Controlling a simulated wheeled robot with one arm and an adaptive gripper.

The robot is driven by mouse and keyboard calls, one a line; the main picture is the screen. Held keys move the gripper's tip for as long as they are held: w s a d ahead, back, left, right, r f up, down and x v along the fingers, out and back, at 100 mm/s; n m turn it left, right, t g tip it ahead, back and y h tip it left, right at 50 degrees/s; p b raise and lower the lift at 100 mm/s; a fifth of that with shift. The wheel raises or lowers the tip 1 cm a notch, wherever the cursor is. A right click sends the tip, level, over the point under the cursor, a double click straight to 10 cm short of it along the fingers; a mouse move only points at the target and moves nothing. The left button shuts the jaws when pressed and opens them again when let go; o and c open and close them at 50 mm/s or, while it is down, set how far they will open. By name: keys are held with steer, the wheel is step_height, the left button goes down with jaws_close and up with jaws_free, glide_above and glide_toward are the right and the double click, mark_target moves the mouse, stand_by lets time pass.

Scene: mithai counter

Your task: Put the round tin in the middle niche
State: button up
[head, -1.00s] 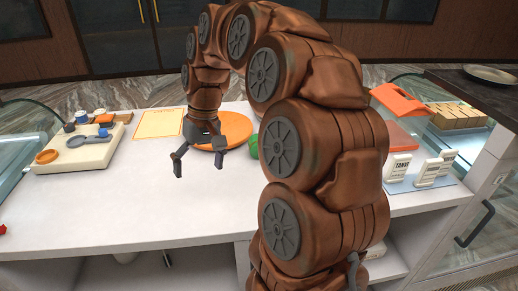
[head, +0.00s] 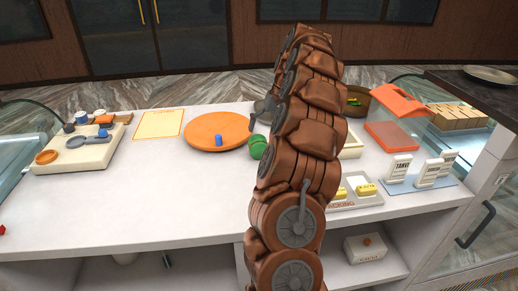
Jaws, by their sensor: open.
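I cannot tell for certain which thing is the round tin. A green rounded object (head: 257,147) stands on the counter beside my arm, partly hidden by it. A brown round container (head: 358,100) with green bits inside stands behind my arm on the right. Open niches show under the counter front; the one left of my arm (head: 205,268) seems to be the middle one, and its inside is mostly out of sight. My gripper (head: 262,112) is open at the right edge of the orange round tray, partly hidden behind my arm.
A cream board (head: 85,155) with small items is at left, a yellow sheet (head: 158,124) behind. Sign cards (head: 398,168) stand at right. A white box (head: 367,248) sits in the right niche. The front-left counter is clear.

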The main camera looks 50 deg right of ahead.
mark_target(262, 141)
steer(key=shift+p+x, duration=1.4)
steer(key=shift+x, duration=2.2)
steer(key=shift+a, duration=0.1)
steer(key=shift+c, duration=0.5)
steer(key=shift+r, duration=0.1)
steer(key=c, duration=1.3)
